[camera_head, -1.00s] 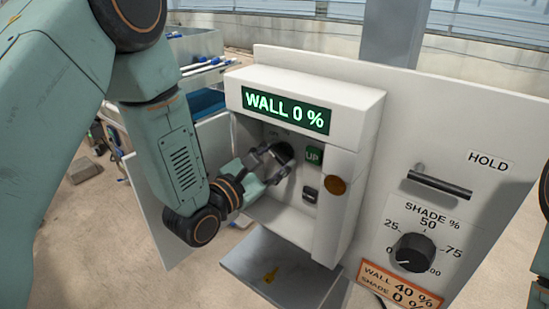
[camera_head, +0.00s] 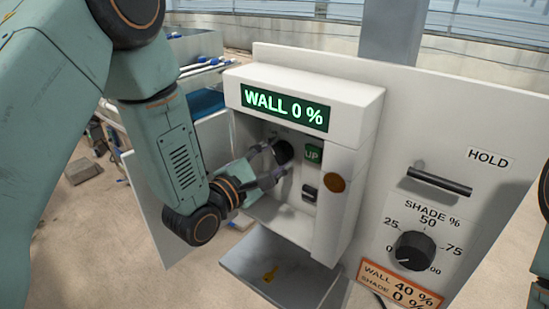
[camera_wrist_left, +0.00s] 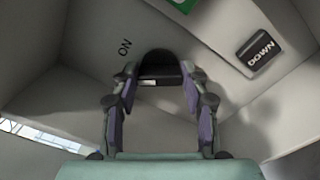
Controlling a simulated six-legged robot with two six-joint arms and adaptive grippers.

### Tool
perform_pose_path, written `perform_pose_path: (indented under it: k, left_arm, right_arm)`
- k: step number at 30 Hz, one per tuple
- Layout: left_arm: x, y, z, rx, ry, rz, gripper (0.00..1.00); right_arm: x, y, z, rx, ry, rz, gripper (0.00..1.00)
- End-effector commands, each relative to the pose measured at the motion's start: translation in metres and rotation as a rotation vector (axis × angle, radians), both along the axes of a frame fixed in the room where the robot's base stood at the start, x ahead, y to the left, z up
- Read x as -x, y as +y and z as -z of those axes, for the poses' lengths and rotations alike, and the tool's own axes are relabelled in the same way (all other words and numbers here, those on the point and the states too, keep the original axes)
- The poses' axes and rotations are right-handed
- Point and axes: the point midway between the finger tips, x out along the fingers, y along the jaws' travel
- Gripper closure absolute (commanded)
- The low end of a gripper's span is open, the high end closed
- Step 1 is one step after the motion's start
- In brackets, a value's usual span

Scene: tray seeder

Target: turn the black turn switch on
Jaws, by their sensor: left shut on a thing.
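The black turn switch (camera_head: 283,152) sits inside the open white control box, left of the green UP button. In the left wrist view the switch (camera_wrist_left: 160,74) is a dark round knob with a pale mark on its face, and "ON" is printed to its upper left. My left gripper (camera_head: 273,162) reaches into the box. Its two fingers (camera_wrist_left: 160,95) stand on either side of the knob and are shut on it. Part of the switch is hidden by the fingers. My right gripper is not in view.
The green UP button (camera_head: 314,154) and black DOWN button (camera_head: 309,193) are close to the right. The display (camera_head: 286,108) reads WALL 0 %. Further right are a HOLD bar (camera_head: 440,183) and a SHADE dial (camera_head: 412,251). A grey shelf (camera_head: 280,265) lies below.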

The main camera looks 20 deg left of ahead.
Motion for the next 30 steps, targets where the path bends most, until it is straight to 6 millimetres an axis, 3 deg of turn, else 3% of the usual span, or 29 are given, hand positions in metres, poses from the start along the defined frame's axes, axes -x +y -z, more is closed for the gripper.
perform_pose_path:
  k: [15, 30]
  left_arm:
    - [0.0011, -0.0009, 0.0029, -0.409, -0.145, 0.002, 0.86]
    - [0.0014, -0.0011, 0.0037, -0.567, -0.201, 0.004, 0.86]
  right_arm:
    - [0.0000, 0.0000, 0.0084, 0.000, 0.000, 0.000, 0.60]
    - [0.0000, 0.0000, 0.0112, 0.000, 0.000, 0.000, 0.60]
